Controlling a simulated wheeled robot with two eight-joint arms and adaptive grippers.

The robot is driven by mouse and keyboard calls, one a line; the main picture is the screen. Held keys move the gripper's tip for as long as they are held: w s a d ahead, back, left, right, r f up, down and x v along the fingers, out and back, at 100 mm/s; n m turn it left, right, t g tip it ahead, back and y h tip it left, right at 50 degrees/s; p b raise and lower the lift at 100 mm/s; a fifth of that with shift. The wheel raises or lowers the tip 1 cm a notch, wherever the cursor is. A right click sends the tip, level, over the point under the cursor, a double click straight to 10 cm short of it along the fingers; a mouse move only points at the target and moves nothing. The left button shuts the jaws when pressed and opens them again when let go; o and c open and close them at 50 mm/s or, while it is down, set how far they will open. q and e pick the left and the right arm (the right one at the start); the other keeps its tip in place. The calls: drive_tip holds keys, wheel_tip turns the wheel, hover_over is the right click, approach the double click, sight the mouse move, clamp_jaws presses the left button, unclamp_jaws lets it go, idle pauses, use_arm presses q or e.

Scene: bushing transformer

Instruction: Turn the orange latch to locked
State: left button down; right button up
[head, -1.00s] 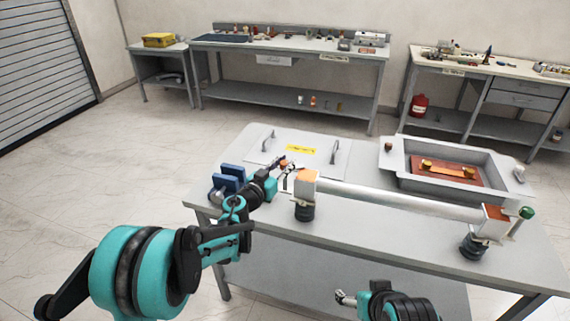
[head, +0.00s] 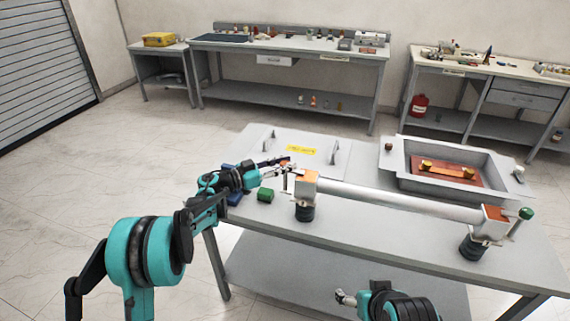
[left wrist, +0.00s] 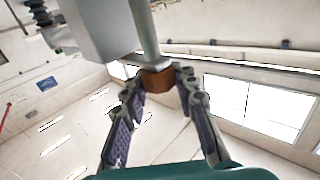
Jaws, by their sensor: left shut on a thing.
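The latch is a grey rod (left wrist: 146,35) with an orange-brown knob (left wrist: 155,79) at its end, at the left end of the silver tube (head: 400,200) on the near table. My left gripper (head: 287,165) reaches the latch from the left. In the left wrist view my left gripper's two fingers (left wrist: 160,85) are shut on the knob, one on each side.
A green block (head: 265,195) sits by my left wrist, with blue parts (head: 234,198) partly behind my arm. A lid with two handles (head: 320,152) lies behind. A grey tray (head: 388,170) with a red plate is at right. A green knob (head: 526,213) is at the tube's far end.

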idle(0.3)
use_arm(q)
drive_tip(key=c, duration=1.2)
unclamp_jaws()
drive_tip(key=shift+o, duration=0.2)
drive_tip(key=v, duration=1.2)
